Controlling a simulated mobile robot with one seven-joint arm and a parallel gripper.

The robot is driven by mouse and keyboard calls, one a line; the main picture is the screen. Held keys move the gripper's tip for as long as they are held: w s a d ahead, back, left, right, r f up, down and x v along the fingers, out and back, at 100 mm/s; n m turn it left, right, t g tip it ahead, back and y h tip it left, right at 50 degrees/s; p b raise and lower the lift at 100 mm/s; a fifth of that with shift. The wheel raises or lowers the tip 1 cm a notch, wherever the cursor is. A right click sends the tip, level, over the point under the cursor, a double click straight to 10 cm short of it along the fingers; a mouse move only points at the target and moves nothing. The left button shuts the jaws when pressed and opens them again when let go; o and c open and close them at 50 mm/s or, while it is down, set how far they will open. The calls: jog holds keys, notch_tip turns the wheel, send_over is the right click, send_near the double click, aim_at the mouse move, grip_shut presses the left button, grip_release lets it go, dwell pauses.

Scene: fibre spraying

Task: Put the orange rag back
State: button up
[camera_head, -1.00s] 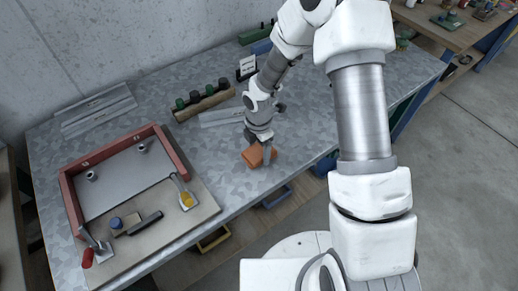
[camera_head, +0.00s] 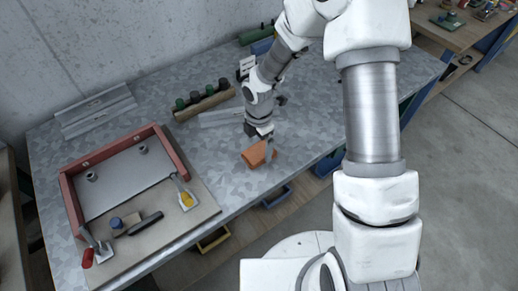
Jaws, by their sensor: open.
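The orange rag (camera_head: 254,154) lies on the grey metal-topped table (camera_head: 235,185), near the table's front edge. My gripper (camera_head: 268,150) points down at the rag, with its dark fingers at the rag's right part. The jaws are open. The fingers cover some of the rag, and I cannot tell whether they touch it.
A red-walled frame (camera_head: 70,200) on a board stands at the left, with clamps and small tools. A wooden block with dark knobs (camera_head: 203,102) is behind the rag. Metal profiles (camera_head: 97,110) lie at the back left. The tabletop between board and rag is clear.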

notch_tip(320, 180, up, 9)
notch_tip(320, 180, up, 10)
jog(key=m+t+h, duration=0.1)
jog(key=m+t, duration=0.1)
jog(key=m, duration=0.4)
send_over(259, 151)
jog(key=s+d, duration=0.2)
jog(key=d, duration=0.3)
jog(key=s+d+r+m+t, duration=0.1)
jog(key=s+d+r+m, duration=0.2)
jog(key=s+r+m, duration=0.4)
jog(key=s+d+r+m+t+y, duration=0.1)
jog(key=s+d+r+m+t, duration=0.1)
jog(key=s+d+r+m, duration=0.2)
jog(key=s+r+m, duration=0.3)
jog(key=s+m, duration=0.2)
jog(key=m, duration=0.2)
jog(key=shift+s+d+r+m+t, duration=0.15)
jog(key=shift+s+d+m+t, duration=0.15)
jog(key=shift+m, duration=0.1)
